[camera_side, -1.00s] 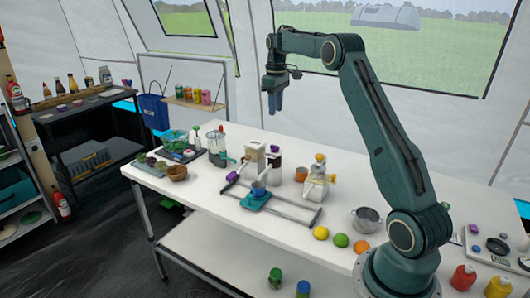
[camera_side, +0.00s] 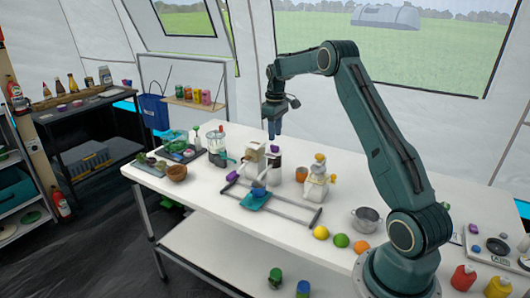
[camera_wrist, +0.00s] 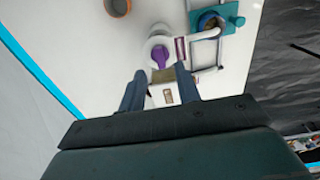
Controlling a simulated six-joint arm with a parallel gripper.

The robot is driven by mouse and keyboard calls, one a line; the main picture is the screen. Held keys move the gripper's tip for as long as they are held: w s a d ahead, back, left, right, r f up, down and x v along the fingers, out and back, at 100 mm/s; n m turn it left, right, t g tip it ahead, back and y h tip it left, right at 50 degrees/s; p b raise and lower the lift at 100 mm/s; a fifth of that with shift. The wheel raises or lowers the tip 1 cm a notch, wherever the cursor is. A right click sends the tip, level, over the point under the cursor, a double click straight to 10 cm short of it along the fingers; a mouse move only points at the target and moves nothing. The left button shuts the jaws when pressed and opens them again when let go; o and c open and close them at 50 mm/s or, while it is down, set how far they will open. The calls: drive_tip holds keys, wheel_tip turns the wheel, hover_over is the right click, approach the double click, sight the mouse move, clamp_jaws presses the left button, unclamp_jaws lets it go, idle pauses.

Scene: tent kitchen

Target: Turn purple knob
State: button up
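The purple knob (camera_wrist: 160,56) sits on top of a round white device in the wrist view, just ahead of my fingertips. In the side view the purple knob (camera_side: 275,149) is on the white and dark dispenser (camera_side: 274,164) on the table. My gripper (camera_side: 272,136) hangs pointing down just above it, with a small gap. In the wrist view my gripper (camera_wrist: 160,84) has its two fingers apart with nothing between them. The knob shows beyond the fingertips, not between them.
A white machine (camera_side: 254,158) stands close left of the dispenser. A teal scale (camera_side: 255,202) with a blue cup is in front. An orange cup (camera_side: 301,174) and another white machine (camera_side: 316,188) stand to the right. Fruit and a metal pot (camera_side: 366,220) are nearer my base.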

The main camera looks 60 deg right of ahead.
sight(275, 146)
drive_tip(key=shift+f, duration=2.3)
clamp_jaws()
